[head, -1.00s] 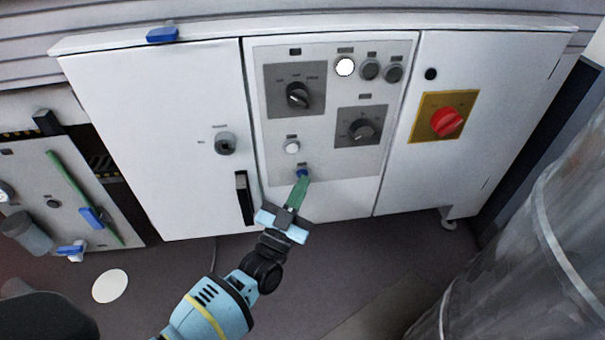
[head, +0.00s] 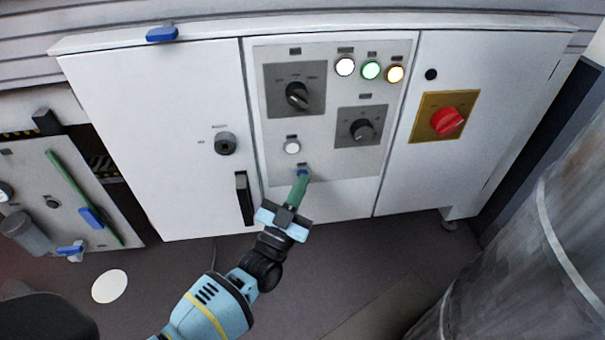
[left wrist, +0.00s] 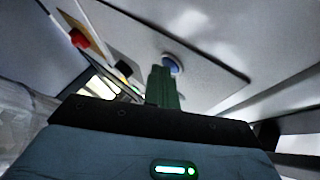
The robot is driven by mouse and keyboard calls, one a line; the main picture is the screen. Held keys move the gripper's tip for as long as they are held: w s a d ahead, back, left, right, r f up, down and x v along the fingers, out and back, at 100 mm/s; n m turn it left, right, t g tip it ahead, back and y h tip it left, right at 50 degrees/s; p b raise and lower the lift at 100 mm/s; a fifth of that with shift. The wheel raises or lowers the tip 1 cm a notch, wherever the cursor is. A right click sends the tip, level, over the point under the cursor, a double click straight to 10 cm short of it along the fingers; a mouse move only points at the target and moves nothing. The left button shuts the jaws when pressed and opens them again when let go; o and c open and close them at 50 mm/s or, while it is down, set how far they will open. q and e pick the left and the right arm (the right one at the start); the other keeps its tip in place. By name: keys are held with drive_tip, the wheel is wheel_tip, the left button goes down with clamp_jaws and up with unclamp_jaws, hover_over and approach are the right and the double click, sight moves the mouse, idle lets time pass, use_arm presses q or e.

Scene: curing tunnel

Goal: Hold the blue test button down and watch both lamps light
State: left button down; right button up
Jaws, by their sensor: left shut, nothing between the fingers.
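The blue test button (head: 302,172) is low on the grey panel of the white cabinet, mostly hidden behind my fingertips. My left gripper (head: 301,178) is shut and empty, its green fingers at the button. In the left wrist view the blue button (left wrist: 172,64) shows in its pale ring just beyond the fingertips (left wrist: 160,70); the exact contact is hard to see. My right gripper is not in view.
A white button (head: 292,147) sits above the blue one. Two black rotary knobs (head: 297,95) (head: 362,130) and a red switch (head: 446,122) are on the cabinet front. A black handle (head: 244,198) is left of my fingers. A large grey cylinder (head: 540,240) stands at right.

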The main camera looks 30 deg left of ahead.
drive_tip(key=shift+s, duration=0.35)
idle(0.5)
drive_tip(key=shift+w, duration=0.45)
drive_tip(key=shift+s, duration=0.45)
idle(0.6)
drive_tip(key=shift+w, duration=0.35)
use_arm(q)
drive_tip(key=shift+s+d, duration=0.2)
drive_tip(key=shift+s, duration=0.1)
drive_tip(key=shift+s+d+p, duration=0.25)
drive_tip(key=shift+s+p, duration=0.1)
drive_tip(key=shift+p, duration=0.05)
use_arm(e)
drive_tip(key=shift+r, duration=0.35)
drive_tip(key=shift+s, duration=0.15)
